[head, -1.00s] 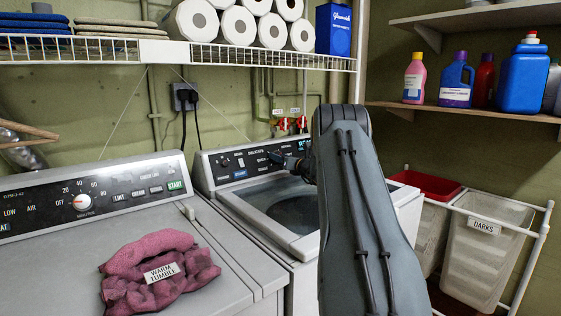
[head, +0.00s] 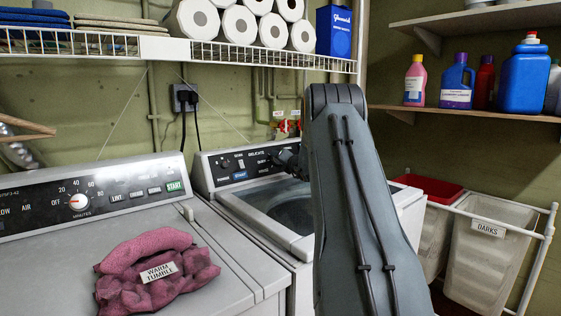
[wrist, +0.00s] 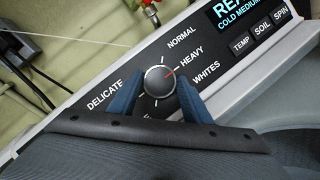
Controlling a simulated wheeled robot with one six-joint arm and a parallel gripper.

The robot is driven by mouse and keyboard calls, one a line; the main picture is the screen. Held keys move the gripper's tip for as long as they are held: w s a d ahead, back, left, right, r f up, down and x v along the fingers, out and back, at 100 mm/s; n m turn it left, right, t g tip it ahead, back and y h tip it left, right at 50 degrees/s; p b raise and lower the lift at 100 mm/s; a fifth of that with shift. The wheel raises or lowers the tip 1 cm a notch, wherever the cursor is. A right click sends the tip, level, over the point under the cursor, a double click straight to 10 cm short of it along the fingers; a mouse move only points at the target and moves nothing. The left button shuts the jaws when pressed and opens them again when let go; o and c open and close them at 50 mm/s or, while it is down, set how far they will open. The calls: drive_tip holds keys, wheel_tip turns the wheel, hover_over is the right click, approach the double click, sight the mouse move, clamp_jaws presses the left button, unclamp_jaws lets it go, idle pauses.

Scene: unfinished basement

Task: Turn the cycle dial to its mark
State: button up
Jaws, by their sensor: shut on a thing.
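In the head view, my gripper (head: 290,158) is at the panel, partly behind my arm, and hides the dial.
The washer (head: 310,255) has a glass lid below the panel. A dryer (head: 225,260) with a pink cloth (head: 150,272) stands to its left. A wire shelf (head: 270,58) with rolls hangs above. Laundry bins (head: 485,262) stand at the right.

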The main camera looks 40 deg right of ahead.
idle(0.3)
drive_tip(key=o, duration=1)
drive_tip(key=shift+b+v, duration=0.65)
drive_tip(key=shift+v, duration=3.25)
drive_tip(key=shift+d, duration=0.1)
